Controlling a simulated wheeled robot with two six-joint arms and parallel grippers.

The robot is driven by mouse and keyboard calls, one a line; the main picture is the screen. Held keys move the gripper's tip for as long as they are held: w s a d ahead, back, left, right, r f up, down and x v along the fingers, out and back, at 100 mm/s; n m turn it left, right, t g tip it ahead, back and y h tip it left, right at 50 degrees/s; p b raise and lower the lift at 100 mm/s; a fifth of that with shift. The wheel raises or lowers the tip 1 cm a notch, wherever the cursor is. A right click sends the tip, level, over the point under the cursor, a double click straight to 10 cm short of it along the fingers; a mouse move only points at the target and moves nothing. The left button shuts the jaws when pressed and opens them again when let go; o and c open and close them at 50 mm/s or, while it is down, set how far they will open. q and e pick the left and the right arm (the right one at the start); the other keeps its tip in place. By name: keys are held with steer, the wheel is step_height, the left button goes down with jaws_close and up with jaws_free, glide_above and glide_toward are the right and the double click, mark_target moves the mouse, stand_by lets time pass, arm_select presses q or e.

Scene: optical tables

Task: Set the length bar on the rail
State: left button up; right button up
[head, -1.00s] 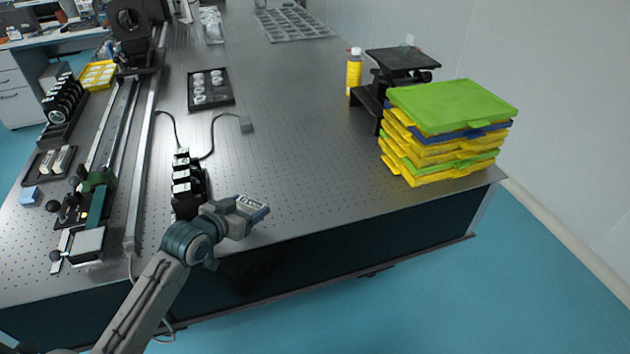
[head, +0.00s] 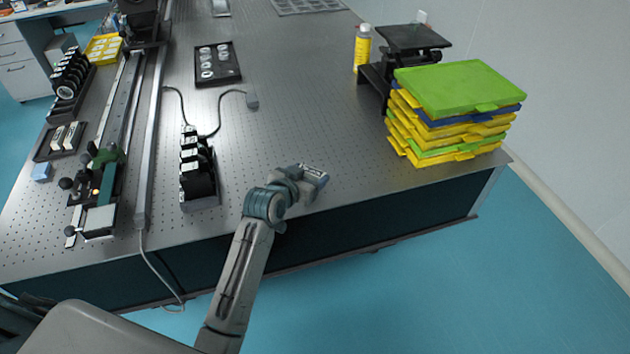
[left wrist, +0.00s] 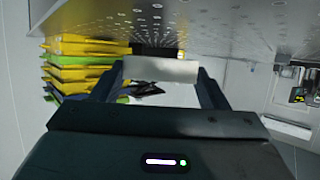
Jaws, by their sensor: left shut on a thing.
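My left gripper (head: 312,178) is above the near edge of the table, right of the black modules. In the left wrist view its two fingers are shut on a pale, smooth bar (left wrist: 160,70) lying across between them. In the head view the bar is mostly hidden by the gripper. A long rail (head: 118,125) runs along the left of the table, with carriages and a pale plate (head: 100,219) at its near end. A second, plain metal rail (head: 149,150) lies beside it. The held bar is apart from both rails. My right gripper is not in view.
Black modules (head: 197,175) with cables stand right of the rails. A dark tray (head: 204,83) of round parts lies behind them. A small tray of blocks (head: 66,137) is at far left. Stacked coloured trays (head: 455,110) and a yellow bottle (head: 362,48) stand right. The table's middle is clear.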

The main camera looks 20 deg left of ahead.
arm_select(q)
steer(key=shift+w+d, duration=0.4)
steer(key=shift+d, duration=0.45)
steer(key=shift+f+p, duration=0.4)
steer(key=shift+f, duration=1.45)
steer(key=shift+f, duration=0.15)
steer(key=o, duration=1.1)
